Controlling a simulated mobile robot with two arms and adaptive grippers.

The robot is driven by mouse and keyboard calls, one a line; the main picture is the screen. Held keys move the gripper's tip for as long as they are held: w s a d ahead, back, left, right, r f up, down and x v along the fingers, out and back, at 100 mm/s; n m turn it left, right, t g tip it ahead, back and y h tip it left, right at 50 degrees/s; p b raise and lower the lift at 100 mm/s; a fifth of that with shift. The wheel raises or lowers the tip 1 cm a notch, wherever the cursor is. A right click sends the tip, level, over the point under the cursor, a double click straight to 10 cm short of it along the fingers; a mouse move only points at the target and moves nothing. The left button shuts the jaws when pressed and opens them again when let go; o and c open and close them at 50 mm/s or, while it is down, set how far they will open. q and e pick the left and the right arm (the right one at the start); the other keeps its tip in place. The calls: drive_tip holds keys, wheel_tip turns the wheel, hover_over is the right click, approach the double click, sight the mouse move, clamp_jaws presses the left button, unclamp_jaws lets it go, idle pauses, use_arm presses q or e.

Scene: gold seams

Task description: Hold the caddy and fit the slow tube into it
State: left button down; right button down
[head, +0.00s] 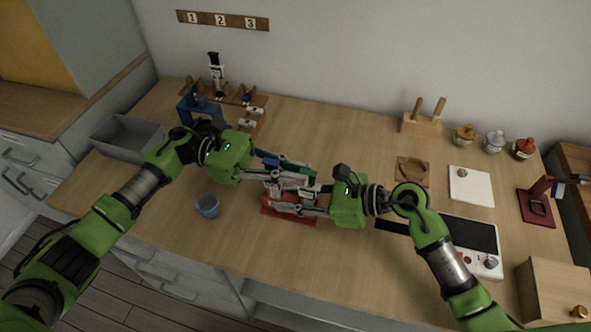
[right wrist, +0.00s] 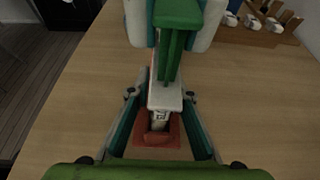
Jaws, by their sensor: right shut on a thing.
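My right gripper (head: 302,195) is shut on a pale tube-like piece (right wrist: 160,118), low over the middle of the table. Its fingers hide part of that piece, and I cannot tell if it is the slow tube. A red piece (head: 288,214) lies on the table beneath; it also shows in the right wrist view (right wrist: 145,137). I cannot tell if it is the caddy. My left gripper (head: 280,166) is close beyond the right one, by a dark green part (right wrist: 177,45). Its fingertips overlap other parts, so its grip is unclear. Contact between the pieces is hidden.
A blue-grey cup (head: 207,205) stands left of the grippers. A grey bin (head: 128,138) and a wooden rack (head: 262,101) with tubes are at the back left. A black-topped device (head: 470,237) and a white board (head: 472,186) are at right. The front middle is clear.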

sight(265, 166)
use_arm(q)
drive_tip(key=c, duration=2)
unclamp_jaws()
drive_tip(key=shift+f, duration=0.2)
drive_tip(key=shift+v, duration=2.55)
drive_tip(key=v, duration=1.2)
drive_tip(key=shift+w, duration=0.1)
